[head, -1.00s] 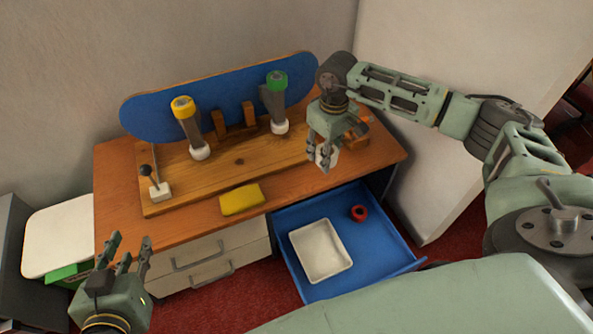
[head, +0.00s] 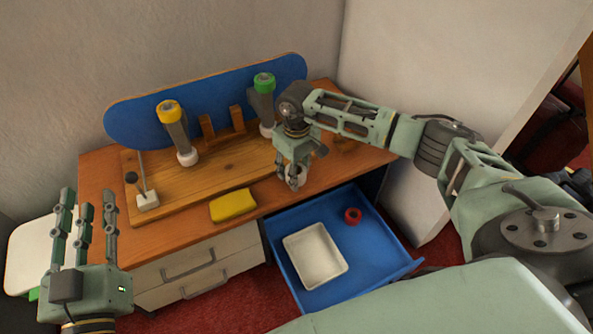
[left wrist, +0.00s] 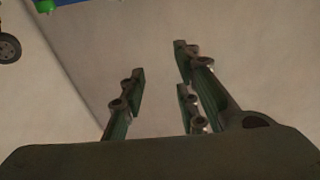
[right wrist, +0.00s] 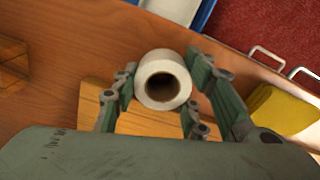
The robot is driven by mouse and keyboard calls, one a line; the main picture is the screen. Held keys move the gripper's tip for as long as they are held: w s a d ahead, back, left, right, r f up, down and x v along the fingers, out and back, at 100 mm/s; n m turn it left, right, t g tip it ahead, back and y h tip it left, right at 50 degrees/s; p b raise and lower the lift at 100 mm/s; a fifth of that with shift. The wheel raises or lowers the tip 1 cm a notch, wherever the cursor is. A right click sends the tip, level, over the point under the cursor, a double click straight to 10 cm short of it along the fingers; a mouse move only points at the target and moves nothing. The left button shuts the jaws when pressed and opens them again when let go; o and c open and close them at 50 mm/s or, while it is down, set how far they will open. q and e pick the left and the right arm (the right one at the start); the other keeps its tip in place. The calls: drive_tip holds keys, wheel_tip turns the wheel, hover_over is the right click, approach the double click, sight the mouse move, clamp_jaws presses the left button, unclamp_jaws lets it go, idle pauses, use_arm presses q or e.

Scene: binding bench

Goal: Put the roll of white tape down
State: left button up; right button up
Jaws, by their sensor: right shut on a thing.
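The roll of white tape (right wrist: 162,64) is held between the fingers of my right gripper (right wrist: 160,92), with its open core facing the right wrist camera. In the head view my right gripper (head: 295,182) is over the front edge area of the wooden bench (head: 105,215), and the white roll (head: 299,175) shows partly behind its fingers. I cannot tell whether the roll touches the bench top. My left gripper (head: 85,225) is open and empty, raised at the left, in front of the bench. Its spread fingers also show in the left wrist view (left wrist: 160,85).
A yellow block (head: 233,206) lies at the bench's front edge. Below, an open blue drawer (head: 352,257) holds a white tray (head: 314,238) and a red ring (head: 352,216).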

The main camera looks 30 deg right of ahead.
drive_tip(key=shift+f, duration=0.1)
drive_tip(key=o, duration=1.2)
drive_tip(key=shift+c, duration=0.2)
use_arm(q)
drive_tip(key=shift+s+r+t, duration=0.1)
drive_tip(key=shift+r+t, duration=0.2)
drive_tip(key=shift+r, duration=0.25)
drive_tip(key=shift+d, duration=0.1)
